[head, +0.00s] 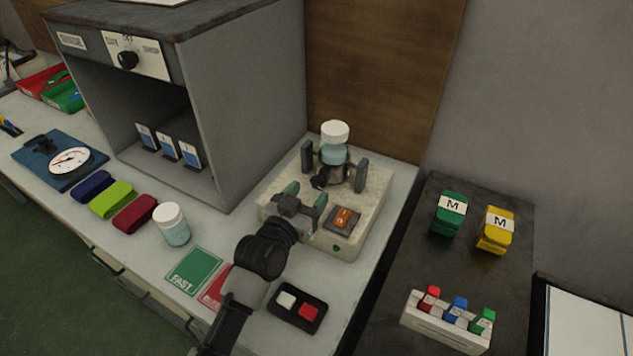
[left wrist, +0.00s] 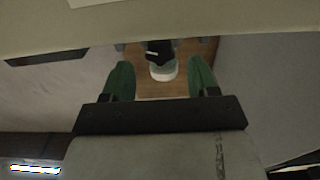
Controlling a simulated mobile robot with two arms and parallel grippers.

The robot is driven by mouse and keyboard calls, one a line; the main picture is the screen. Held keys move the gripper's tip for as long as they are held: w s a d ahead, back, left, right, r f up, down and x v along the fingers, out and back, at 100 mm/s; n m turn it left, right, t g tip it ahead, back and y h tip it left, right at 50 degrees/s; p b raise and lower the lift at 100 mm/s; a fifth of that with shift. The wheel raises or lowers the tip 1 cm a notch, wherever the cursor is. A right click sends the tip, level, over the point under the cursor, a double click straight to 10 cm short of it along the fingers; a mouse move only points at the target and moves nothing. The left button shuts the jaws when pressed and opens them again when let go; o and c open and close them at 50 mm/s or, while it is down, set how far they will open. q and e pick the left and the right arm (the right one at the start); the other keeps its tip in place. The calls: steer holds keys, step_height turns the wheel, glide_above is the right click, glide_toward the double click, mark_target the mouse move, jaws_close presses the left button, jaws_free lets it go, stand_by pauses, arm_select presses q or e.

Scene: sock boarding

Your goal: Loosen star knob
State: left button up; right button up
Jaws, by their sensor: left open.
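The black star knob (head: 320,182) sits on the near side of a clamp on a pale machine base (head: 375,205). A jar with a white lid (head: 335,131) and pale blue contents stands upright between the clamp's dark jaws. My left gripper (head: 307,193) is open, with green fingers, just in front of the knob and apart from it. In the left wrist view, a dark shape that looks like the knob (left wrist: 159,48) lies between and beyond the fingers, with the white lid (left wrist: 163,73) beside it. My right gripper is not in view.
An orange rocker switch (head: 344,217) is on the base, right of my gripper. A grey cabinet (head: 245,110) stands to the left. Another white-lidded jar (head: 171,222), a green FAST card (head: 194,271) and a black two-button box (head: 297,307) lie nearer on the bench.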

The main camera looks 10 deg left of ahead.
mark_target(316, 184)
arm_select(q)
steer(key=shift+x, duration=2)
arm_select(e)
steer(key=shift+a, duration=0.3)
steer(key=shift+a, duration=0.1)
arm_select(q)
steer(key=shift+c, duration=0.5)
steer(key=c, duration=0.8)
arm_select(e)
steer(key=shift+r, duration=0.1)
